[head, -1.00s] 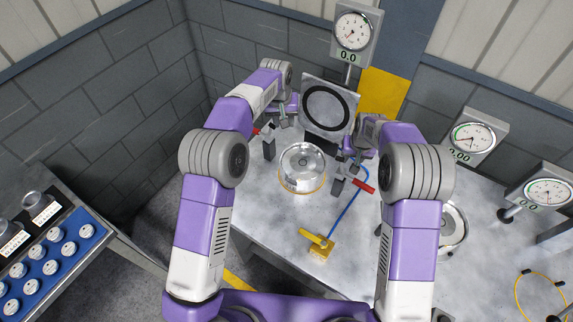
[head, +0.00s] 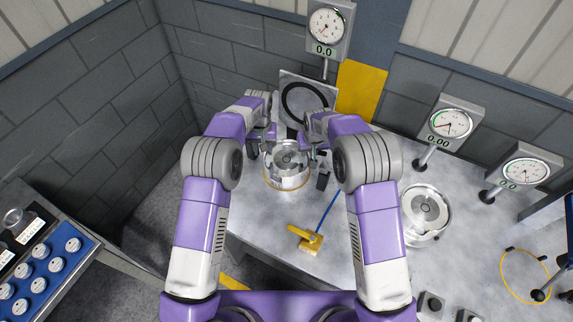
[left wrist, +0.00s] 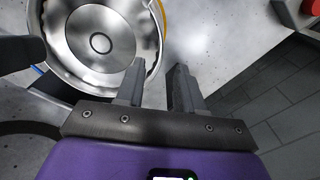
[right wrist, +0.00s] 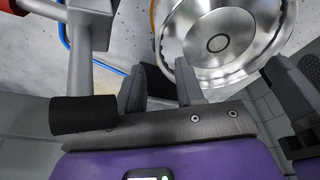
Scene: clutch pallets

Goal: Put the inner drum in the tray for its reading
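A shiny round metal drum (head: 285,181) with a yellowish ring at its foot stands on the grey table (head: 262,222), between my grippers. In the left wrist view the drum's inside (left wrist: 95,50) shows a small dark central ring. My left gripper (left wrist: 157,78) is open at the drum's near rim, one finger over the rim edge and one outside. My right gripper (right wrist: 160,82) is open at the opposite side, one finger by the rim and one outside. I cannot tell whether either touches it. A round metal tray (head: 412,238) with a disc-like piece inside sits to the right.
A square panel with a black ring (head: 303,98) stands behind the drum. A yellow lever block (head: 308,240) lies in front. Gauges (head: 450,122) stand along the back right. A blue rack (head: 45,255) is at left.

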